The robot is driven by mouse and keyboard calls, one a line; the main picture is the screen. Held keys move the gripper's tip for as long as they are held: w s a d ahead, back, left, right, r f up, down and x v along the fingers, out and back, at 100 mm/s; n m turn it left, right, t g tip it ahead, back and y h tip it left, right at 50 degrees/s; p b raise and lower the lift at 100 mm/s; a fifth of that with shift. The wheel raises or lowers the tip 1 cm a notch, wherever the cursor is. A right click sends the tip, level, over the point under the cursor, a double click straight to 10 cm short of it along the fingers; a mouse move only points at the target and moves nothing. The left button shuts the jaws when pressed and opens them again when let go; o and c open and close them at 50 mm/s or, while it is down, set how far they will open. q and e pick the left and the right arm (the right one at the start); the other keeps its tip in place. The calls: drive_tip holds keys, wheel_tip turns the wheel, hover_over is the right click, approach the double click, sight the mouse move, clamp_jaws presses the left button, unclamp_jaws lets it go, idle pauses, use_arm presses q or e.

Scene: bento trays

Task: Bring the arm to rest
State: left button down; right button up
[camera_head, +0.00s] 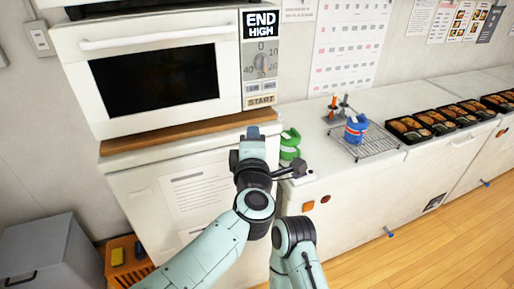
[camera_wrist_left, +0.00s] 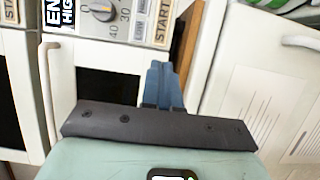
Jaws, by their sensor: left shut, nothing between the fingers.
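My left gripper (camera_head: 253,132) is in front of the oven's lower right corner and the wooden board under it. Its blue fingers are together with nothing between them. They also show in the left wrist view (camera_wrist_left: 161,85), pointing toward the oven's control panel (camera_wrist_left: 115,20). Whether they touch anything is hard to tell. My right arm (camera_head: 294,235) shows at the bottom centre of the head view, bent and pale green.
The oven (camera_head: 150,120) stands on a wooden board (camera_head: 125,145), its door closed. A green object (camera_head: 290,150) stands close right of my left gripper. Farther right are a wire rack (camera_head: 385,146) with a blue-and-red object (camera_head: 356,130) and several bento trays (camera_head: 460,118).

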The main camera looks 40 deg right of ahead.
use_arm(q)
drive_tip(key=w+a+f+m+g+y, duration=0.1)
drive_tip(key=w+a+f, duration=0.15)
drive_tip(key=f, duration=0.55)
drive_tip(key=w+a+f+m+g+y, duration=0.15)
drive_tip(key=a+f, duration=0.25)
drive_tip(key=f, duration=0.4)
drive_tip(key=w+a+f+m+y, duration=0.1)
drive_tip(key=w+a+f, duration=0.2)
drive_tip(key=f, duration=0.4)
drive_tip(key=s+a+f+m+g+y, duration=0.1)
drive_tip(key=a+f+g, duration=0.1)
drive_tip(key=a+f, duration=0.7)
drive_tip(key=s+a+f+m+g+y, duration=0.15)
drive_tip(key=a+f, duration=0.35)
drive_tip(key=f, duration=0.7)
drive_tip(key=s+a+f+g+y, duration=0.1)
drive_tip(key=s+a+f+g, duration=0.4)
drive_tip(key=s+a+f, duration=1)
drive_tip(key=s+a+f+g, duration=0.2)
drive_tip(key=s, duration=0.6)
drive_tip(key=s+a+f+g+p, duration=0.1)
drive_tip(key=s+a+f+g, duration=0.1)
drive_tip(key=s, duration=0.7)
drive_tip(key=shift+a+m+g, duration=0.3)
drive_tip(key=shift+m, duration=0.1)
